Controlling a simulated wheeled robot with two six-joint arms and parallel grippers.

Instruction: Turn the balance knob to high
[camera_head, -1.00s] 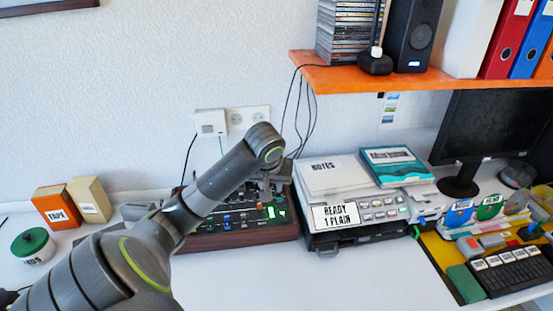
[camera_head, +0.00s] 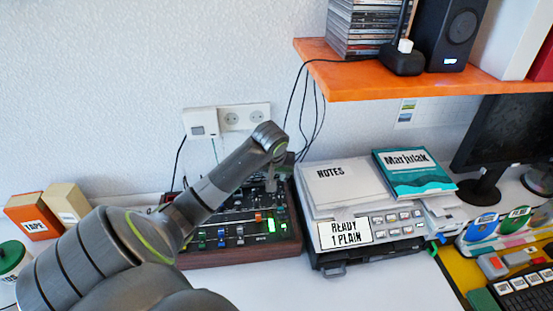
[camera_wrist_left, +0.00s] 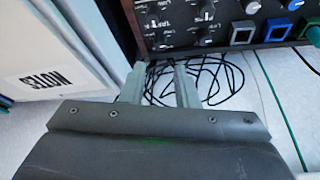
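The dark mixer (camera_head: 285,251) with wooden sides stands on the white desk, partly hidden behind my left arm. Its panel has black knobs, coloured sliders and a lit green display. In the left wrist view, several black knobs with white marks (camera_wrist_left: 203,40) show at the top, but I cannot tell which is the balance knob or read its setting. My left gripper (camera_head: 270,178) is over the right part of the mixer in the head view. In the wrist view its fingers (camera_wrist_left: 160,88) are apart, with only cables behind them. My right gripper is out of view.
A printer (camera_head: 372,226) with notes and a teal book stands right of the mixer. An orange shelf (camera_head: 400,83) with discs and a speaker hangs above. Loose black cables (camera_wrist_left: 215,78) lie behind the mixer. The desk front (camera_head: 300,285) is clear.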

